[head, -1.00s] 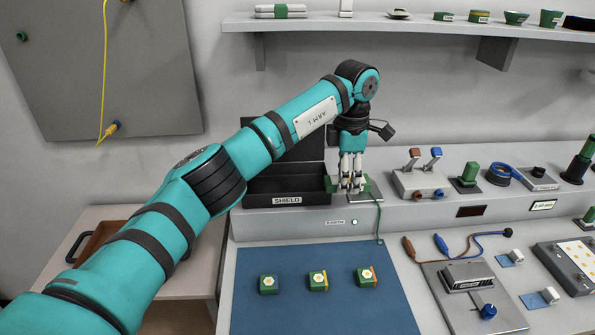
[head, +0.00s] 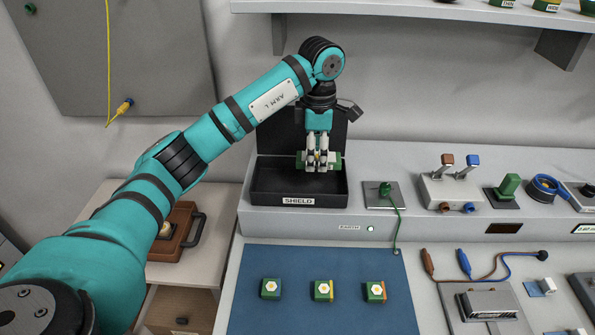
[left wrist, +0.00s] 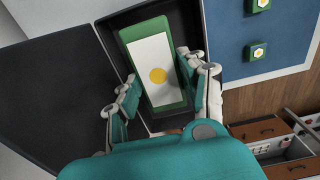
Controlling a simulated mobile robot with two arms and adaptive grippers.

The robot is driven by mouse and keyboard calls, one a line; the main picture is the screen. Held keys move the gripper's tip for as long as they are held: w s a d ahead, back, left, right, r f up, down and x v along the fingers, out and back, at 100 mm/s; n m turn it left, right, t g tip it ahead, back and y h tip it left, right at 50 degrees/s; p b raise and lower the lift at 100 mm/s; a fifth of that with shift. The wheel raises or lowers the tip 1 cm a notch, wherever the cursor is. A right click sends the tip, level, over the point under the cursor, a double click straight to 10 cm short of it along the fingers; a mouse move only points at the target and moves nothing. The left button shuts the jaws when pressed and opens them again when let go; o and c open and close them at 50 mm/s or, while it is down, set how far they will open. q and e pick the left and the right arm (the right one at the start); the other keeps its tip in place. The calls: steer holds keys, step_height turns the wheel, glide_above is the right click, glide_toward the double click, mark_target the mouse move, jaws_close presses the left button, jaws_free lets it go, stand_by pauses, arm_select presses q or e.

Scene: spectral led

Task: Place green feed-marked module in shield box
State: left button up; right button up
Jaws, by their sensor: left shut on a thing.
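My left gripper (head: 318,168) is shut on a green module (head: 335,159), over the black shield box (head: 332,199). In the left wrist view the module (left wrist: 172,98) has a white top face with a yellow dot, and a finger sits on each side of it. The box has a raised black lid at its back and a SHIELD label on its front. The module appears within the box's outline; I cannot tell whether it touches the floor. My right gripper is not in view.
A grey plate with a green clip and wire (head: 385,190) lies just right of the box. Several green pieces sit on the blue mat (head: 300,318) in front. A lever unit (head: 450,187) stands farther right. A shelf (head: 400,10) runs above.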

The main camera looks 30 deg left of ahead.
mark_target(297, 186)
arm_select(q)
steer(key=a, duration=0.1)
steer(key=s+a, duration=0.1)
steer(key=a, duration=0.1)
steer(key=shift+s+a+r+p, duration=0.15)
steer(key=shift+s+a+p, duration=0.05)
steer(key=shift+s+p, duration=0.2)
steer(key=f, duration=0.3)
steer(key=shift+s+a+p, duration=0.1)
steer(key=shift+a+p, duration=0.1)
steer(key=shift+p, duration=0.15)
steer(key=shift+d+f, duration=0.1)
steer(key=shift+f, duration=0.5)
step_height(297, 186, down, 2)
steer(key=shift+f+p, duration=0.1)
steer(key=shift+p, duration=0.4)
steer(key=shift+f, duration=0.45)
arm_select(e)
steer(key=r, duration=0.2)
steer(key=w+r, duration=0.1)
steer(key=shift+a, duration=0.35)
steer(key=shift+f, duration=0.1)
